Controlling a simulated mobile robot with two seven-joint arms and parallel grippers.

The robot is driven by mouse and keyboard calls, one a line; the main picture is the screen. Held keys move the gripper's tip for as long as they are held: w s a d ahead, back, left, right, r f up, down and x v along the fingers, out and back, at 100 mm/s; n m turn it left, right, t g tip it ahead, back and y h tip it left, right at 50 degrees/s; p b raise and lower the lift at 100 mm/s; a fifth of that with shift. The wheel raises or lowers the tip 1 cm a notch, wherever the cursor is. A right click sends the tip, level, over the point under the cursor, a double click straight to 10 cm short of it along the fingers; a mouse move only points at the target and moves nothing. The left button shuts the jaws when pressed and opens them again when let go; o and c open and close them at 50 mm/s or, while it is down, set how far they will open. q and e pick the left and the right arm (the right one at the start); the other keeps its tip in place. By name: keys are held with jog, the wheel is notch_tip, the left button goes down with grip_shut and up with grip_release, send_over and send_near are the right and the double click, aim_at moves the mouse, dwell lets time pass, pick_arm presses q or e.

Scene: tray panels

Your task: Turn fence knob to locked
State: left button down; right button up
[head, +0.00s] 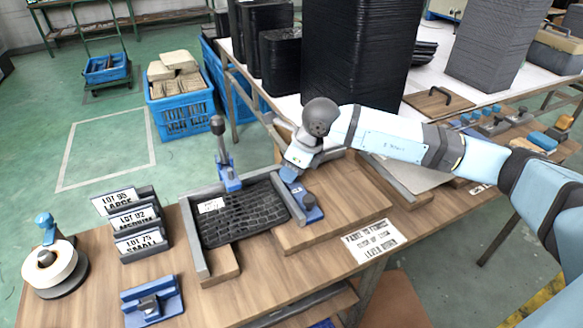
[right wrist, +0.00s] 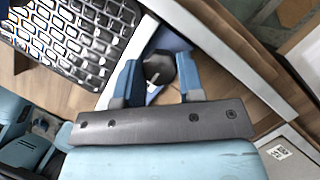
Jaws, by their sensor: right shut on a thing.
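The fence knob (right wrist: 158,68) is dark and rounded and sits between the two blue fingers of my right gripper (right wrist: 157,82) in the right wrist view. My right gripper (head: 291,174) reaches down at the right side of the tray panel in the head view, shut on the knob, which it mostly hides there. A blue base (head: 309,212) shows just below the fingers. The grey fence rail (head: 288,198) runs along the right edge of the black textured panel (head: 240,217). I cannot tell the knob's lock position. My left gripper is not in view.
An upright dark-handled lever (head: 222,150) stands behind the panel. A sign (head: 373,241) is on the bench front. Tall black stacks (head: 355,50) stand behind.

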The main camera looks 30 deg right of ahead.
jog(key=o, duration=0.6)
jog(key=shift+o, duration=0.2)
pick_arm(q)
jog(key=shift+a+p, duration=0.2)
jog(key=shift+p, duration=0.75)
pick_arm(e)
jog(key=v, duration=1.4)
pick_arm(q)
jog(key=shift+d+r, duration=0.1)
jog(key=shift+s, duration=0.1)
pick_arm(e)
jog(key=shift+a+f, duration=0.1)
